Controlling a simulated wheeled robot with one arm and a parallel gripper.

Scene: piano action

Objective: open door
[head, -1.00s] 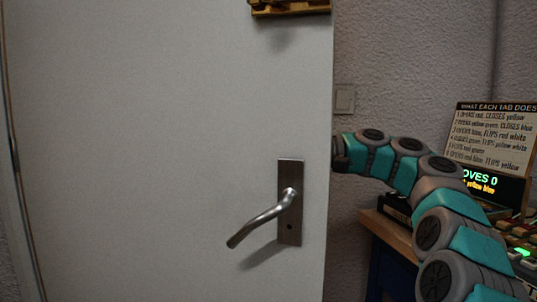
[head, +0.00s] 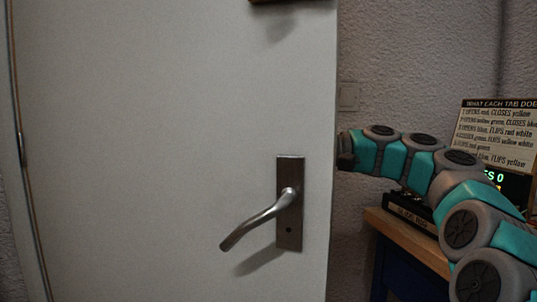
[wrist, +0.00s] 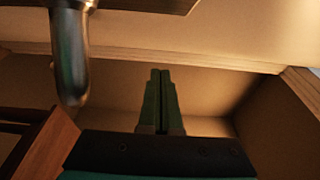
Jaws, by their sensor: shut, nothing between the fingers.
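The white door (head: 150,130) fills the left and middle of the head view, its free right edge standing in front of the wall. Its metal lever handle (head: 262,216) sits on a dark plate (head: 290,228), and the lever points left and slightly down. My arm reaches in from the right, and its end passes out of sight behind the door's right edge. In the wrist view my gripper (wrist: 160,72) is shut and empty. A metal lever (wrist: 70,60) shows at upper left there, apart from the fingers; I cannot tell which face of the door it is on.
A rough grey wall (head: 420,50) with a light switch (head: 348,96) lies right of the door. A wooden-topped desk (head: 400,240) with a printed sign (head: 495,130) and a panel stands at the right, partly behind my arm. A brown block (wrist: 45,145) is at lower left in the wrist view.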

